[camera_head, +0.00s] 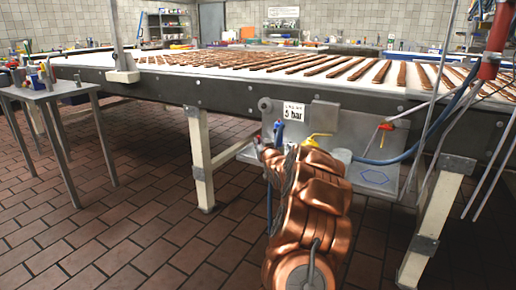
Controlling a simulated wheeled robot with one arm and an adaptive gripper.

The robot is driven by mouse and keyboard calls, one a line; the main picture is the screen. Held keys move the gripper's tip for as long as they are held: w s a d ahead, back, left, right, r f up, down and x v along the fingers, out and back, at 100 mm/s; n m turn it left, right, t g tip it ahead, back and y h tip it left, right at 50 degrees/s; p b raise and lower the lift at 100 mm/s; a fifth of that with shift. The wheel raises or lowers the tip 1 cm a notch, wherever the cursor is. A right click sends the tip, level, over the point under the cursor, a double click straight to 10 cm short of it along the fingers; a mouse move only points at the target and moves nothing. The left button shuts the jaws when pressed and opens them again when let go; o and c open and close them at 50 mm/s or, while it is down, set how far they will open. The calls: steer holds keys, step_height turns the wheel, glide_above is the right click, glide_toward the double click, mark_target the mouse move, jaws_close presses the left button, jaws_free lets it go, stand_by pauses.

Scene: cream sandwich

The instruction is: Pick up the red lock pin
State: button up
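A small red-orange piece (386,127) shows at the right end of the metal panel under the conveyor table, with a thin rod or wire running down from it. It may be the red lock pin, but it is too small to be sure. My copper-coloured arm rises in the lower middle of the view, in front of the panel and its shelf, to the left of the red-orange piece and apart from it. My gripper cannot be made out; the arm's own links may hide it.
The long conveyor table (230,93) carries rows of brown bars. Under it are a yellow valve handle (316,138), a blue hose (405,156) and a small metal shelf (376,178). Table legs (198,150) stand left and right. A side table (62,90) with tools stands left. The tiled floor is clear at left.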

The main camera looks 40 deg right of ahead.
steer(key=shift+w+d, duration=0.2)
steer(key=shift+w, duration=0.2)
jaws_close()
steer(key=shift+s+r+p, duration=0.15)
steer(key=shift+r+p, duration=0.8)
steer(key=shift+r, duration=1)
steer(key=shift+s+a, duration=0.35)
steer(key=shift+s, duration=0.25)
steer(key=r+p+v, duration=0.1)
steer(key=p+v, duration=0.1)
steer(key=v, duration=1.2)
steer(key=shift+s+a+p, duration=0.15)
steer(key=shift+p, duration=0.25)
